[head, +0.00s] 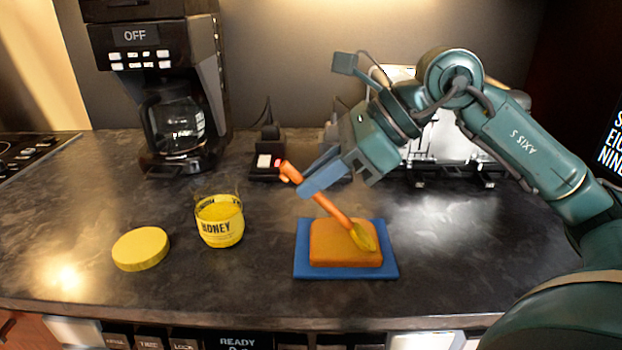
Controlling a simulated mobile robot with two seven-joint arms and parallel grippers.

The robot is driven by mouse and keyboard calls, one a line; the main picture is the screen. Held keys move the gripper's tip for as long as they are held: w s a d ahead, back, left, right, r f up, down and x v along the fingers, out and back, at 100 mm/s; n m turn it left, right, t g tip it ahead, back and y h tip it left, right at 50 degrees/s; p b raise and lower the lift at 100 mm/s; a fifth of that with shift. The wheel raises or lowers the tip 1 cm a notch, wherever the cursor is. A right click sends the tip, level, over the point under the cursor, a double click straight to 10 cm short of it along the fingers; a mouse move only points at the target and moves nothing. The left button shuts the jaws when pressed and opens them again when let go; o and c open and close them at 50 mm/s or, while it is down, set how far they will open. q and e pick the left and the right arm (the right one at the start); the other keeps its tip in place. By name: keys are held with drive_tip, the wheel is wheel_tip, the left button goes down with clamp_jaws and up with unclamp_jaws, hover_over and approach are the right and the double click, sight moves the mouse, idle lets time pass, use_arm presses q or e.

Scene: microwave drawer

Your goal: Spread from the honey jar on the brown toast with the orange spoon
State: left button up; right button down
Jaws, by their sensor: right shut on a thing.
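The honey jar (220,223) stands open and upright on the dark counter, left of the toast. It is clear with a yellow label and yellow contents. The brown toast (338,246) lies on a blue square board (304,262). My right gripper (308,184) is shut on the handle of the orange spoon (334,211). The spoon slants down to the right, and its yellow-coated bowl is at the top of the toast near its right side. I cannot tell whether the bowl presses on the toast. My left gripper is not in view.
A yellow lid (141,249) lies left of the jar. A coffee maker (160,90) stands at the back left, with a small dark device (268,158) right of it. A metallic appliance (436,150) is behind my right arm. Counter right of the board is clear.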

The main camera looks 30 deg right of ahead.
sight(292, 166)
drive_tip(key=shift+w+a+r+p, duration=0.15)
drive_tip(key=shift+a+p, duration=0.2)
drive_tip(key=shift+p, duration=0.2)
drive_tip(key=shift+w+a+p, duration=0.45)
drive_tip(key=shift+a+p, duration=0.3)
drive_tip(key=shift+p, duration=0.05)
drive_tip(key=shift+w+a, duration=0.1)
drive_tip(key=shift+w+a+p, duration=0.4)
drive_tip(key=shift+a+p, duration=0.05)
drive_tip(key=shift+a, duration=0.15)
drive_tip(key=shift+w+a+p, duration=0.35)
drive_tip(key=shift+a+p, duration=0.1)
drive_tip(key=shift+a, duration=0.15)
drive_tip(key=shift+f, duration=0.2)
drive_tip(key=shift+s+d+f+b, duration=0.1)
drive_tip(key=shift+s+d+b, duration=0.05)
drive_tip(key=shift+d+b, duration=0.2)
drive_tip(key=shift+s+d+b, duration=0.6)
drive_tip(key=shift+d+b, duration=0.15)
drive_tip(key=shift+d, duration=0.1)
